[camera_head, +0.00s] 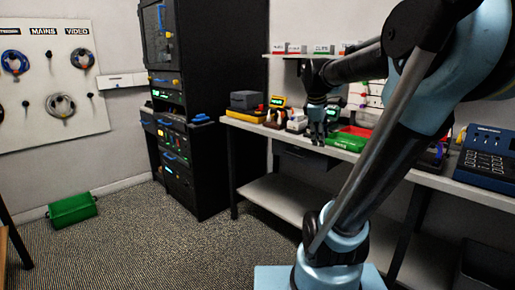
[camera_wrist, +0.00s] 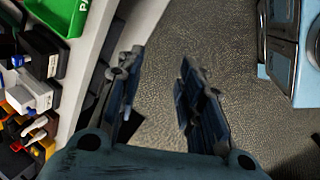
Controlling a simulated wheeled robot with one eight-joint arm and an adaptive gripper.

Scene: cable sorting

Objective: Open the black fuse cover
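My gripper (camera_head: 318,125) hangs over the front part of the workbench (camera_head: 235,121) in the head view. In the wrist view my gripper (camera_wrist: 160,62) has its two fingers apart with nothing between them. Bare floor and the bench edge show behind the fingers. I cannot pick out the black fuse cover with certainty in either view. A dark box (camera_wrist: 42,50) lies on the bench at the left of the wrist view, apart from the fingers, but I cannot tell whether it bears the cover.
A green tray (camera_wrist: 62,14) and a small white box (camera_wrist: 28,92) are on the bench. A blue panel (camera_head: 487,152) stands at its right end. A tall black rack (camera_head: 208,50) stands left of the bench. A green case (camera_head: 72,209) lies on the otherwise open floor.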

